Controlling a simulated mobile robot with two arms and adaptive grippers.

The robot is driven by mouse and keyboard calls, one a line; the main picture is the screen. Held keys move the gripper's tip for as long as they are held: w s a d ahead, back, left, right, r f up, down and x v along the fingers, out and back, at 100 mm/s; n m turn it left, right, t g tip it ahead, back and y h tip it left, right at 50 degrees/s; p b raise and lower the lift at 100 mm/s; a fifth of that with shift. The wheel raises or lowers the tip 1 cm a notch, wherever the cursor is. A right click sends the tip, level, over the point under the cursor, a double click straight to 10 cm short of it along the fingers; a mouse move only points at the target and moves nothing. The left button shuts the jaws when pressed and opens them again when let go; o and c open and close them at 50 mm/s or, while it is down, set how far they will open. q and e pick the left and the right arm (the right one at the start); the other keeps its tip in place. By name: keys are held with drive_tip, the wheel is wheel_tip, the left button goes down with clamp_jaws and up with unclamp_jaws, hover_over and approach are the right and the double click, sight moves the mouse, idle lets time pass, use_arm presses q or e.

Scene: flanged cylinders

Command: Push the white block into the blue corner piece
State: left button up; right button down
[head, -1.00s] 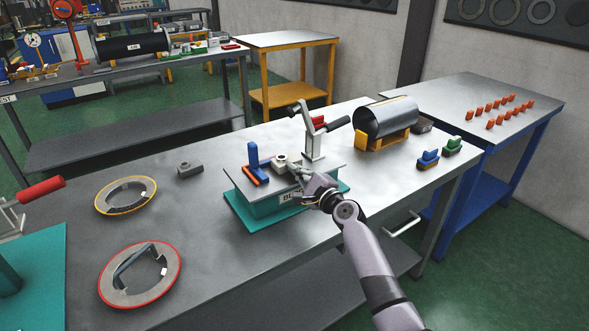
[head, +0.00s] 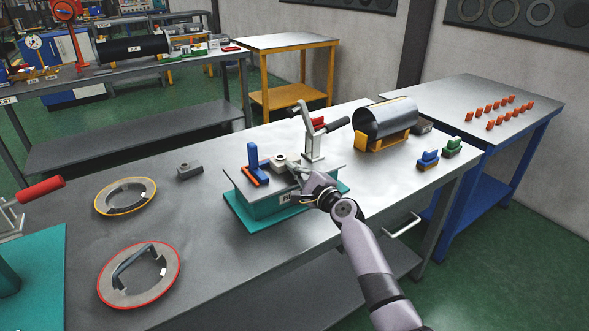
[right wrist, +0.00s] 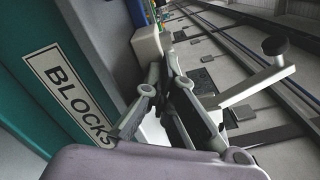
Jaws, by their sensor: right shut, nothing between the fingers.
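The white block (head: 278,160), a pale squarish piece, sits on the grey top of the teal "BLOCKS" fixture (head: 258,212). The blue corner piece (head: 253,155) stands just to its left, with an upright blue part and an orange strip (head: 257,177) beside it. My right gripper (head: 295,168) is shut and empty, with its fingertips low over the plate close to the block's right side. In the right wrist view the pale block (right wrist: 147,42) shows just beyond the fingers (right wrist: 160,85); I cannot tell whether they touch. My left gripper is out of view.
A toggle clamp (head: 313,140) with a dark handle and red part stands on the fixture behind my gripper. Two flanged rings (head: 125,196) and a small grey block (head: 189,170) lie to the left.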

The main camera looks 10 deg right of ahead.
drive_tip(key=shift+a+f, duration=0.1)
drive_tip(key=shift+f, duration=0.25)
drive_tip(key=shift+s+f+p, duration=0.25)
drive_tip(key=shift+s+p, duration=0.3)
drive_tip(key=shift+p, duration=0.05)
drive_tip(key=v, duration=0.2)
drive_tip(key=p+v, duration=0.1)
drive_tip(key=shift+s+d+r, duration=0.1)
drive_tip(key=shift+s+d, duration=0.15)
drive_tip(key=shift+d, duration=0.15)
